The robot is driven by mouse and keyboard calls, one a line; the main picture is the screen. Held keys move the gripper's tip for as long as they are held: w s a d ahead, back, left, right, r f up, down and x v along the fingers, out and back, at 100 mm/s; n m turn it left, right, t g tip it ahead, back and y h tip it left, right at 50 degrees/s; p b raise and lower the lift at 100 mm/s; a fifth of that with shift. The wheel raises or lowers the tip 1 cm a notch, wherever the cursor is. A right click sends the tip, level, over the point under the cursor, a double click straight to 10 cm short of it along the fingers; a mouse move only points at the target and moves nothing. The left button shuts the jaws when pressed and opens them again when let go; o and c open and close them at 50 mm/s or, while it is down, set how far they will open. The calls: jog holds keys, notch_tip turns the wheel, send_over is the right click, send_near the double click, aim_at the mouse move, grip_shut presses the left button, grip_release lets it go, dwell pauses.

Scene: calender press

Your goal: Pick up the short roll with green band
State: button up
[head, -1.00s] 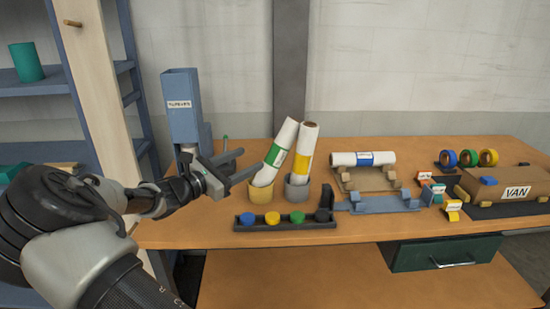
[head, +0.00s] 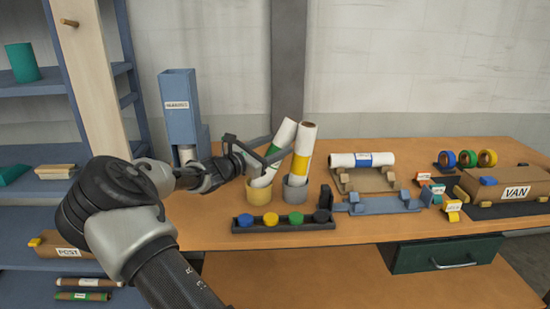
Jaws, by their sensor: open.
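The white roll with the green band (head: 284,136) leans to the right in a tan cup (head: 262,194) on the table. My gripper (head: 279,146) is open at the middle of this roll, and its fingers partly hide the green band. The fingers appear to lie on either side of the roll; I cannot tell whether they touch it. A white roll with a yellow band (head: 302,158) stands close on the right in a grey cup (head: 295,191), leaning slightly.
A row of coloured knobs (head: 283,226) lies in front of the cups. A blue dispenser (head: 181,110) stands behind my wrist. A blue-banded roll (head: 361,160) rests on a cradle to the right. A box marked VAN (head: 505,184) and tape rolls sit farther right.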

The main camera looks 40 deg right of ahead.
jog(key=c, duration=1.1)
jog(key=shift+r, duration=0.15)
